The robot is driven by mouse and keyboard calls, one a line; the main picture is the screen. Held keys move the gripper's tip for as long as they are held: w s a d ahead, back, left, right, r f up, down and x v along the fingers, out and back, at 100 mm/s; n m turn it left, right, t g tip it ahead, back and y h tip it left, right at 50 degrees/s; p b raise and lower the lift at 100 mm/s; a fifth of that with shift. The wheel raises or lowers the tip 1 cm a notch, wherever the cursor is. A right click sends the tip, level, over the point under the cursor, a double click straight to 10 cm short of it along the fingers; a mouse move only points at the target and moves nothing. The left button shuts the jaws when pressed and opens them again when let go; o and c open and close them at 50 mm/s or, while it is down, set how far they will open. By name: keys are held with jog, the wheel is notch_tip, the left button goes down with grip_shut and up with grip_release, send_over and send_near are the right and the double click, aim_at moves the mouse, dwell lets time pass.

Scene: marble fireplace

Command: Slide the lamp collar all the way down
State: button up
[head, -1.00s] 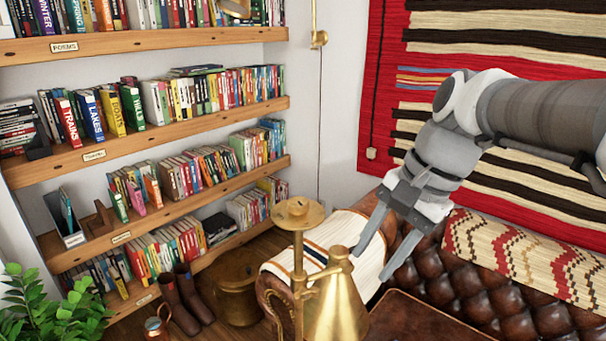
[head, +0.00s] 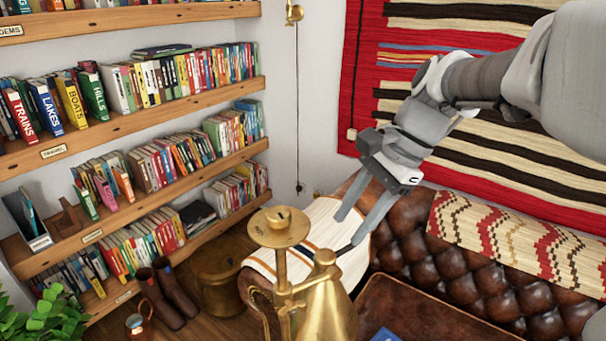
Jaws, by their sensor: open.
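A brass lamp stands low in the middle of the head view, with a round cap (head: 279,227) on top of its upright pole (head: 280,262). The lamp collar (head: 284,290) appears to sit around the pole below the cap, with a side arm running right to the cone-shaped brass shade (head: 326,312). The lower pole runs out of the picture. My gripper (head: 348,230) is open and empty. Its two fingers point down and left, to the right of the cap and above the shade in the picture, apart from the lamp.
A brown leather sofa (head: 480,285) with a striped white blanket (head: 325,245) over its arm lies behind the lamp. Bookshelves (head: 150,100) fill the left. A brass bucket (head: 218,278), boots (head: 170,292) and a plant (head: 45,315) stand lower left.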

aim_at(310, 281)
jog(key=b+x, duration=0.1)
jog(key=x, duration=1.2)
jog(key=shift+a+f, duration=0.15)
jog(key=shift+f, duration=0.15)
jog(key=shift+c, duration=0.2)
grip_shut()
dwell(0.6)
